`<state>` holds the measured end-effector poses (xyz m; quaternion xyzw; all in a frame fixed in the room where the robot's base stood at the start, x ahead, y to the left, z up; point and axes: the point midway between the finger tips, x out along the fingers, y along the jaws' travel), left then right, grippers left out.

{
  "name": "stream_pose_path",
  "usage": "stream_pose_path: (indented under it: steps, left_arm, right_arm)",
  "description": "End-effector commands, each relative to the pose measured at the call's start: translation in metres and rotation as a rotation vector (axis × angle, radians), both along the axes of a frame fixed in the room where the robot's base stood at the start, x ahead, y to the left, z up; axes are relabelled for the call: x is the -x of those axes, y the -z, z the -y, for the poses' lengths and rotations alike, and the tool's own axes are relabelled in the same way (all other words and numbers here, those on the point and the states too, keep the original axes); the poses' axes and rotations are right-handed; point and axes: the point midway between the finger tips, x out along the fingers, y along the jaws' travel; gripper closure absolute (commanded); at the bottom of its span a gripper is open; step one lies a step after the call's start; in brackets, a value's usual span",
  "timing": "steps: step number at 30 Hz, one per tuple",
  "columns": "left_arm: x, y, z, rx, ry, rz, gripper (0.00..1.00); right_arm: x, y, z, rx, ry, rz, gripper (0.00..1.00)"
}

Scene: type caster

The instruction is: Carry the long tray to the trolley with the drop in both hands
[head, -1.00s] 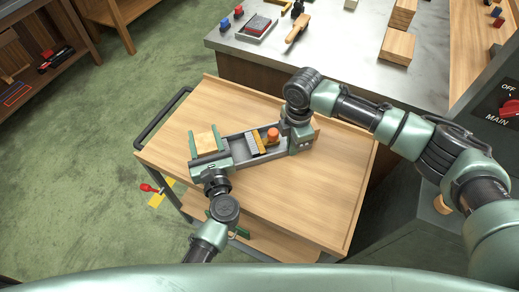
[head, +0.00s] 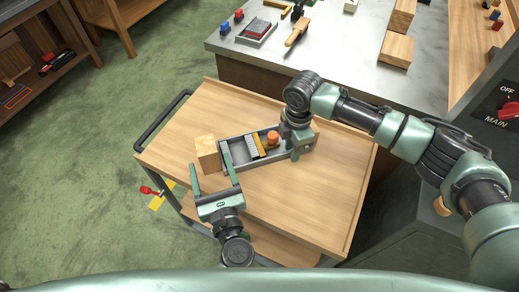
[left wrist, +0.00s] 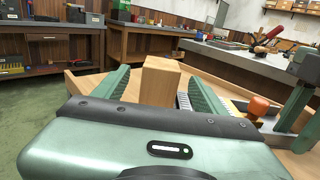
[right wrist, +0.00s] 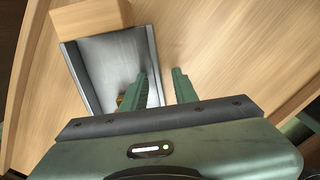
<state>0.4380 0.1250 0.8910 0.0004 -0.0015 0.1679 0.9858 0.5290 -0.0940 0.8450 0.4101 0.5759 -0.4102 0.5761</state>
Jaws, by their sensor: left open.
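The long grey tray (head: 238,163) lies on the wooden trolley top (head: 290,205). It holds a brush (head: 253,146) and an orange-topped object (head: 272,136). A wooden block (head: 207,153) stands by the tray's left end. My left gripper (head: 211,172) is open and empty in front of that end. In the left wrist view the block (left wrist: 160,82) shows between and beyond its fingers (left wrist: 158,92). My right gripper (head: 298,147) is at the tray's right end. In the right wrist view its fingers (right wrist: 163,88) are close together, on either side of a tray wall (right wrist: 155,60).
A metal-topped bench (head: 340,60) with blocks and tools stands behind the trolley. The trolley's black handle (head: 160,122) is at its left. A red-handled clamp (head: 150,190) sticks out at the trolley's left edge. The front right of the trolley top is clear.

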Motion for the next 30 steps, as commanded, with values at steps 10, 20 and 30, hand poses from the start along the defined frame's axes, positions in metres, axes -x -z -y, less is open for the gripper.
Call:
stream_pose_path:
  steps: [10, 20, 30]
  left_arm:
    - [0.023, 0.0, 0.007, 0.0, -0.001, 0.001, 0.28]
    - [0.022, 0.0, 0.007, 0.0, -0.001, 0.001, 0.28]
    - [0.022, 0.0, 0.007, 0.0, -0.001, 0.001, 0.28]
  right_arm:
    - [-0.001, -0.012, 0.0, -0.002, 0.001, 0.003, 0.71]
    - [-0.001, -0.08, 0.0, -0.002, 0.0, 0.003, 0.71]
    - [0.0, -0.119, 0.0, 0.0, -0.001, 0.001, 0.71]
